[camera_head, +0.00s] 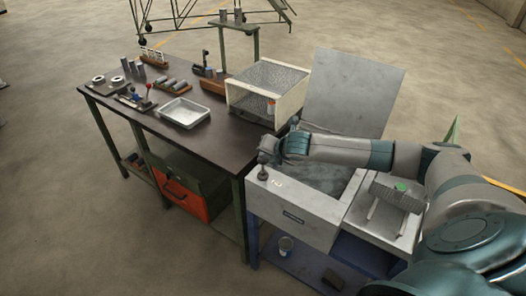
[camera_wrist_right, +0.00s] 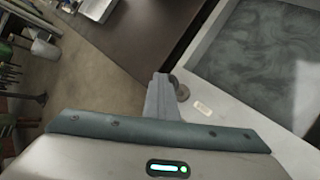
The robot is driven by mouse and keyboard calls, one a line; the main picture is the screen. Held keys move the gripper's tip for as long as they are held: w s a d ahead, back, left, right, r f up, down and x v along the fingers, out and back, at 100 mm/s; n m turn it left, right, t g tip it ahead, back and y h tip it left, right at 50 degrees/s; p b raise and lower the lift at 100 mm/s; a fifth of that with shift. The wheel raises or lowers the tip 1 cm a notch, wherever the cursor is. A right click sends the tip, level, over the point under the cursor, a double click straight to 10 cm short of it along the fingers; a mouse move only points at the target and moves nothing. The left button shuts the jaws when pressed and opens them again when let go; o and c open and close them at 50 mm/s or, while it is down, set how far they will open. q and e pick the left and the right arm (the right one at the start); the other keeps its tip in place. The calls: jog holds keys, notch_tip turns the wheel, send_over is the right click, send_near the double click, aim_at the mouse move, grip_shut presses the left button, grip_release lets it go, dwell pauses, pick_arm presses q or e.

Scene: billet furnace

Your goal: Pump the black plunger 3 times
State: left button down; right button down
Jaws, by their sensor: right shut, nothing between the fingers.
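The black plunger (camera_head: 263,174) stands upright on the front left corner of the grey tank (camera_head: 318,226). In the right wrist view a round part of the plunger (camera_wrist_right: 180,90) shows beside my finger, partly hidden. My right gripper (camera_head: 265,157) is shut and empty, right over the plunger; I cannot tell whether it touches the knob. In the right wrist view the shut fingers (camera_wrist_right: 161,95) point toward the plunger. My left gripper is in neither view.
The tank's raised lid (camera_head: 350,92) stands behind it. To the left is a dark workbench (camera_head: 228,141) with a white tray (camera_head: 183,113) and a wire-mesh box (camera_head: 267,82). A grey brush-like block (camera_head: 398,193) lies on the tank's right ledge. My right arm reaches across the tank.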

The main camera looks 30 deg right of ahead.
jog(key=shift+r+p, duration=0.9)
jog(key=shift+r, duration=0.35)
jog(key=shift+w, duration=0.1)
dwell(1.6)
